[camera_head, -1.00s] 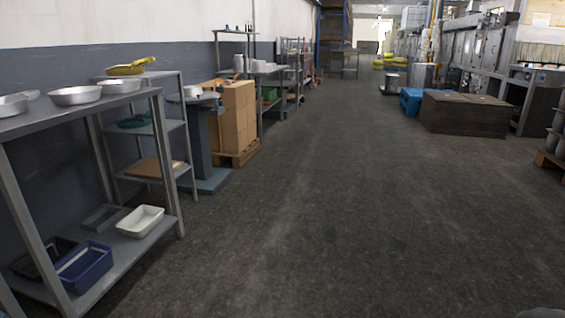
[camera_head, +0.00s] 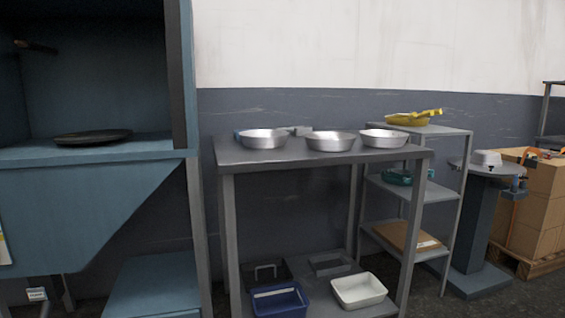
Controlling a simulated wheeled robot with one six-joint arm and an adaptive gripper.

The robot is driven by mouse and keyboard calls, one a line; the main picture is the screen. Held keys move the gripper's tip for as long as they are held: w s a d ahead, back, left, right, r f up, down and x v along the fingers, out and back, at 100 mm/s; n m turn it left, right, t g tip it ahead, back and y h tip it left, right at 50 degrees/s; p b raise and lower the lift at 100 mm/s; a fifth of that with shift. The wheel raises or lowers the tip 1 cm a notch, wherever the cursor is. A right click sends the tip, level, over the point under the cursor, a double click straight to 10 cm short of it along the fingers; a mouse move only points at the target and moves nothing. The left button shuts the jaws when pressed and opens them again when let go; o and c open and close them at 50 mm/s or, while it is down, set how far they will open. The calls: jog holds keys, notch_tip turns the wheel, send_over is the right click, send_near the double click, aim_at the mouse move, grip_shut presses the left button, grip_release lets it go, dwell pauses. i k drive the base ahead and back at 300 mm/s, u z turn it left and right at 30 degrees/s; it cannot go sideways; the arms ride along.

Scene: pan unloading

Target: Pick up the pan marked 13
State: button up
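Three round silver pans stand on top of a grey metal table in the head view. One is the left pan (camera_head: 262,139), one the middle pan (camera_head: 331,141), and one the right pan (camera_head: 383,138). No number can be read on any of them at this distance, so I cannot tell which is marked 13. The grey table (camera_head: 240,158) stands against the wall near the middle of the view. My gripper is not in view.
A blue machine cabinet (camera_head: 85,205) with a dark round plate (camera_head: 93,137) stands at the left. The table's lower shelf holds a blue bin (camera_head: 279,300) and a white bin (camera_head: 358,290). A grey shelf (camera_head: 450,131), a pedestal (camera_head: 477,225) and cartons (camera_head: 540,215) stand at the right.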

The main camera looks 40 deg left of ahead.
aim_at(252, 139)
jog(key=u, duration=0.95)
jog(key=i, duration=1)
jog(key=u, duration=1.05)
